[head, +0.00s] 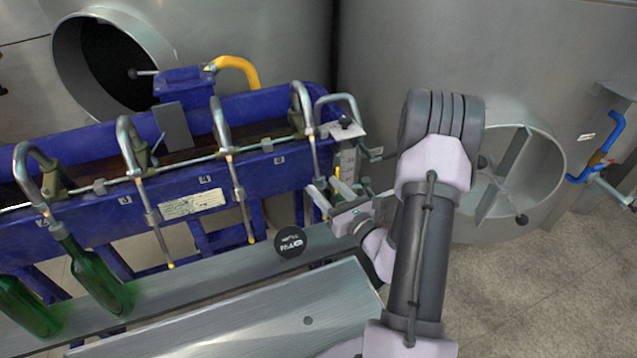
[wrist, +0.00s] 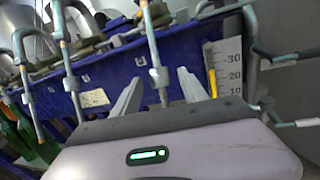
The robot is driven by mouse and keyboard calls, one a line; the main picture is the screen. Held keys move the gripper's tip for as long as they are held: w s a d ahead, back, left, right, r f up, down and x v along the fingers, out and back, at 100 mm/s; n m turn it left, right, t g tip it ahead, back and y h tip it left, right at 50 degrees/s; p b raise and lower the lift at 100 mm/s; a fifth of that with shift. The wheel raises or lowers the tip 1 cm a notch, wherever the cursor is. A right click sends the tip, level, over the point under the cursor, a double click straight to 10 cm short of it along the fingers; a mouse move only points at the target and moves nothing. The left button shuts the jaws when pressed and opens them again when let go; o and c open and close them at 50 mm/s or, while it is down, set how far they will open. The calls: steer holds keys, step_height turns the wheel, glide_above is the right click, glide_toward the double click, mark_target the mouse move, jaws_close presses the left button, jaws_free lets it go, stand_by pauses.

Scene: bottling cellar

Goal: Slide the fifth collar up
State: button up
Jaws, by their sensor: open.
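My gripper (head: 328,188) is open at the right end of the blue filler (head: 185,205). In the wrist view its fingers (wrist: 160,76) stand on either side of a hanging steel spout tube (wrist: 152,45). A grey collar (wrist: 159,77) on that tube shows between the fingertips, with gaps on both sides; I cannot tell how deep it sits between them. In the head view this appears to be the spout (head: 314,155) at the filler's right end. Other spouts (head: 240,190) hang to its left. I cannot read the spout numbers surely.
Green bottles (head: 95,280) stand at the lower left on a grey bench (head: 210,275). A round black disc (head: 290,242) is near the gripper. A level scale (wrist: 231,68) and bent pipe (wrist: 252,50) stand close right of the fingers. Steel tanks (head: 400,45) rise behind.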

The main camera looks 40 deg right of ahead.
mark_target(323, 186)
steer(key=shift+w+d, duration=0.1)
steer(key=shift+w, duration=1.65)
jaws_close()
